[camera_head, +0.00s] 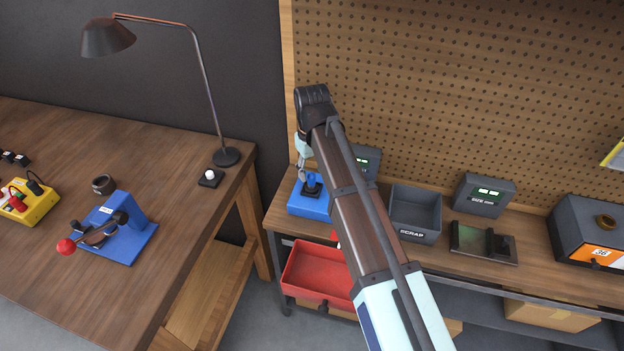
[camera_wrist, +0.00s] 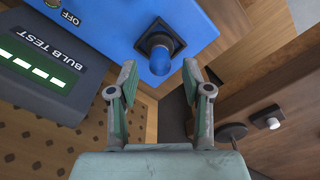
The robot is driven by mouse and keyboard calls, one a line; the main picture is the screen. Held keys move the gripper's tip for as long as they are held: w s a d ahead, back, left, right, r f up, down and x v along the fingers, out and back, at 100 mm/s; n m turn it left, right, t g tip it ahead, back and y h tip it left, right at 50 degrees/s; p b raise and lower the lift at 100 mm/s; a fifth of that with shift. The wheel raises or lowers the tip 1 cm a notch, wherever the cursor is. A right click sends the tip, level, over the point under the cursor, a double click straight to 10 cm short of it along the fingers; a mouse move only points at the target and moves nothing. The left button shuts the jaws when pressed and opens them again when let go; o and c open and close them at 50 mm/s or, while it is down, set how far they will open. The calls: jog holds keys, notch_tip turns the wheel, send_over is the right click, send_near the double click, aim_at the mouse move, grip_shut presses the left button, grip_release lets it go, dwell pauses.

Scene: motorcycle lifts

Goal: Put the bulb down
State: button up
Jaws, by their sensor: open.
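A blue bulb (camera_wrist: 159,60) sits in a black square socket (camera_wrist: 160,38) on a blue tester box (camera_wrist: 205,22). In the head view the bulb (camera_head: 312,180) stands on top of the blue box (camera_head: 305,206) at the left end of the right bench. My gripper (camera_wrist: 160,68) is open, with one fingertip on each side of the bulb in the wrist view. Gaps show between the fingers and the bulb, and I see no contact. In the head view my gripper (camera_head: 303,165) is just above the box, partly hidden by my arm.
A grey display marked BULB TEST (camera_wrist: 45,62) stands beside the box. A grey SCRAP bin (camera_head: 415,212) and a second grey display (camera_head: 484,195) are to the right. A red bin (camera_head: 318,270) is below the bench. A pegboard (camera_head: 450,90) closes off the back.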

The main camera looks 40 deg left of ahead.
aim_at(312, 176)
notch_tip(312, 176, up, 8)
jog(key=b, duration=0.1)
jog(key=shift+f, duration=0.1)
dwell(0.3)
